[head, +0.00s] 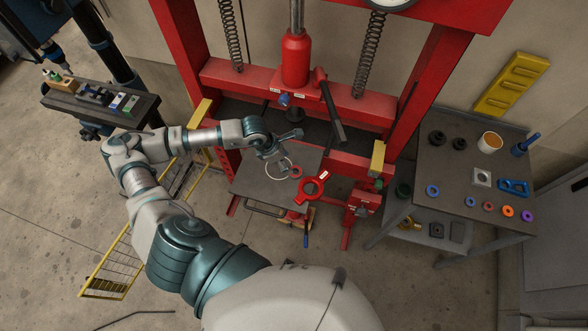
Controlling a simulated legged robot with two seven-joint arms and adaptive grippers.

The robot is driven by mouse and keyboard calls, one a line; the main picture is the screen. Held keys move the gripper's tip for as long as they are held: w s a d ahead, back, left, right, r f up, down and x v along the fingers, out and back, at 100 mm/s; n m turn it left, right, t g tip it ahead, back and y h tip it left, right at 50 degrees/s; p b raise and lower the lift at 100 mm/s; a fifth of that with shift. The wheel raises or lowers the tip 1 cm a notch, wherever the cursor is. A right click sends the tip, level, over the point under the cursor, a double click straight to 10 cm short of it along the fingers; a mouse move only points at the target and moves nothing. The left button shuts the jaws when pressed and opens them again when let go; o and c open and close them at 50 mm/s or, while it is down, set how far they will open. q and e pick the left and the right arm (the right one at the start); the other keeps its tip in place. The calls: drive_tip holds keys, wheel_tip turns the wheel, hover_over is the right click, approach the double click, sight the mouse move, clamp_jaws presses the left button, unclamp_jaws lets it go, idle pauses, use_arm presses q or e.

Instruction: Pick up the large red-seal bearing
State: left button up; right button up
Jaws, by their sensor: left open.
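A small red ring with a dark centre (296,172), which looks like the red-seal bearing, lies on the grey plate (250,183) of the red press. My left gripper (280,161) is open over the plate, just to the left of this ring and apart from it in the picture. I cannot tell its height above the plate. A thin pale ring (290,160) shows around and partly behind the fingers. My right gripper is not in view.
The red press frame (183,45) and its ram (296,58) stand behind and above the plate. A side table (455,175) at the right holds several coloured rings, a cup and tools. A shelf with small parts (137,108) is at the upper left.

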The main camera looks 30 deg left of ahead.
sight(295, 171)
use_arm(q)
drive_tip(key=shift+d+x, duration=0.15)
drive_tip(key=shift+x, duration=0.45)
drive_tip(key=shift+d+x, duration=0.15)
drive_tip(key=shift+x, duration=0.5)
drive_tip(key=p+x, duration=0.1)
drive_tip(key=x, duration=0.2)
drive_tip(key=shift+s+f+p, duration=0.1)
drive_tip(key=shift+f+p, duration=0.2)
drive_tip(key=shift+p, duration=0.1)
drive_tip(key=shift+f, duration=0.55)
drive_tip(key=shift+r, duration=0.1)
drive_tip(key=c, duration=1)
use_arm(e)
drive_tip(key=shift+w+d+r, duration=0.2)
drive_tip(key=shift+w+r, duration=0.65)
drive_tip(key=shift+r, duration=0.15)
use_arm(q)
drive_tip(key=shift+r, duration=0.1)
